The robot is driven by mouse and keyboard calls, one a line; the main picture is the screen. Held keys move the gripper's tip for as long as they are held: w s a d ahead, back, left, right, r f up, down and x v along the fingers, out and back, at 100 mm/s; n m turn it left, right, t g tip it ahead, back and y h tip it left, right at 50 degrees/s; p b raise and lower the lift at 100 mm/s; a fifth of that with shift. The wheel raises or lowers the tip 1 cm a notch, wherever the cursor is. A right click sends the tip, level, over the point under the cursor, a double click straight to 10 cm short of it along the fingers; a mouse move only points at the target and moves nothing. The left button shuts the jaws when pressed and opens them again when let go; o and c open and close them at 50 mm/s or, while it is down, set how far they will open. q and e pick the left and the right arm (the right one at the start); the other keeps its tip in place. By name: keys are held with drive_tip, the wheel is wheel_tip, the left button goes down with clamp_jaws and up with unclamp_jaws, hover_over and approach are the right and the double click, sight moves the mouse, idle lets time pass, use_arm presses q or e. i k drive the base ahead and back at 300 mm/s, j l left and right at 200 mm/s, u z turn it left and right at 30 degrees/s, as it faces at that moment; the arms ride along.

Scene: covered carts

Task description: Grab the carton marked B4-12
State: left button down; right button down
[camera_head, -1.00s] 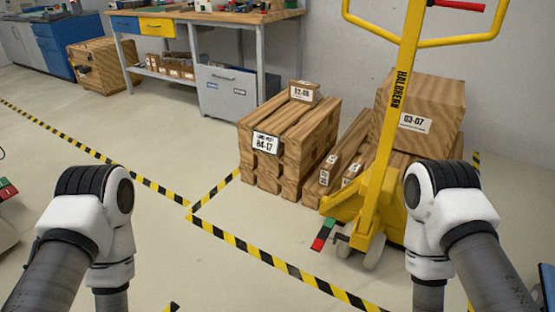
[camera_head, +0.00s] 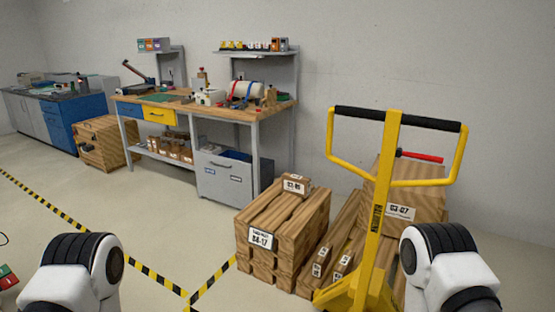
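I see no carton that reads B4-12. A wooden-looking crate (camera_head: 285,225) stands on the floor right of centre, and its label (camera_head: 260,239) reads B4-17. A small carton (camera_head: 296,184) lies on top of it; its label is too small to read surely. A large carton (camera_head: 412,190) behind the yellow pallet truck has a partly covered label ending in 07. Small labelled cartons (camera_head: 318,270) lie low between the crate and the truck. Both my arms show at the bottom edge, but neither gripper is in the picture.
A yellow pallet truck (camera_head: 376,225) stands in front of the large carton. A workbench (camera_head: 200,108) with drawers, a shelf of small boxes (camera_head: 172,152) and a grey cabinet (camera_head: 228,176) is behind. Yellow-black floor tape (camera_head: 155,278) crosses open floor at left.

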sight(345, 266)
drive_tip(key=i+j+z, duration=0.1)
drive_tip(key=i+z, duration=0.7)
drive_tip(key=i, duration=0.15)
drive_tip(key=i+j+z, duration=0.2)
drive_tip(key=i+z, duration=0.2)
drive_tip(key=i+j+z, duration=0.35)
drive_tip(key=i, duration=0.2)
